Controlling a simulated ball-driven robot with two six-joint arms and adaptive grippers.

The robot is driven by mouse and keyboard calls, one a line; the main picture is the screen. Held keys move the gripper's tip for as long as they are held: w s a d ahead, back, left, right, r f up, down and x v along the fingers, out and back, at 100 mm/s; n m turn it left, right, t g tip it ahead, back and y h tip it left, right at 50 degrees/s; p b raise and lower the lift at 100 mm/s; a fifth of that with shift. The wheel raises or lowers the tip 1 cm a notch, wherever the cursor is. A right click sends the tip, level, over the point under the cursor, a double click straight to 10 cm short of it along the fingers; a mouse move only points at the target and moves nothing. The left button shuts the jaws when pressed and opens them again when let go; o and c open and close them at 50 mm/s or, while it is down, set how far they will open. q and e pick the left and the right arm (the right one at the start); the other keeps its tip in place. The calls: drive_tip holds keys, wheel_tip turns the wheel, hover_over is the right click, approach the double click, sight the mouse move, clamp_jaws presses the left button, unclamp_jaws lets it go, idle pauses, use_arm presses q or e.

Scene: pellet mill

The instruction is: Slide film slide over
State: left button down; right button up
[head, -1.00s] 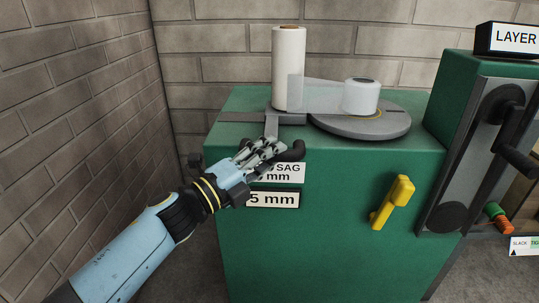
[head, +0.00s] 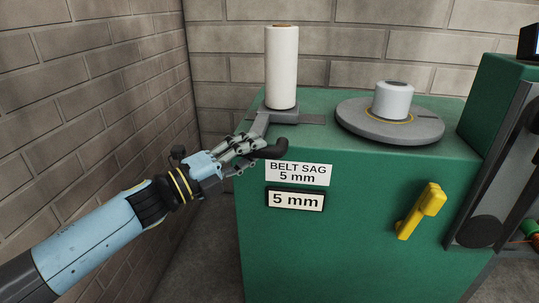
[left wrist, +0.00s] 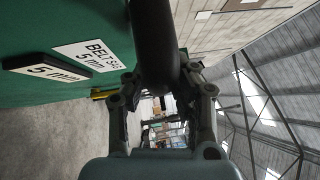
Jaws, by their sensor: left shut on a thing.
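The film slide (head: 258,127) is a grey carriage on a short rail on top of the green cabinet. A tall white film roll (head: 281,70) stands upright on it. Its black handle (head: 275,149) sticks out over the cabinet's front edge. My left gripper (head: 257,147) is shut on this handle. In the left wrist view the dark handle (left wrist: 155,40) runs down between the fingers. The roll stands at the left end of the rail, with bare rail to its right. My right gripper is not in view.
A grey turntable (head: 365,131) with a white wrapped spool (head: 393,100) stands right of the slide. Labels reading "BELT SAG 5 mm" (head: 298,173) and "5 mm" (head: 296,200) and a yellow lever (head: 421,211) are on the cabinet front. A brick wall (head: 120,120) stands close on the left.

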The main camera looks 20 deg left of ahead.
use_arm(q)
drive_tip(key=shift+a+f, duration=0.15)
drive_tip(key=shift+f, duration=0.15)
drive_tip(key=c, duration=1.5)
unclamp_jaws()
drive_tip(key=o, duration=0.4)
drive_tip(key=shift+s+a, duration=0.15)
drive_tip(key=shift+a, duration=0.1)
drive_tip(key=shift+d+r, duration=0.15)
drive_tip(key=v, duration=1.2)
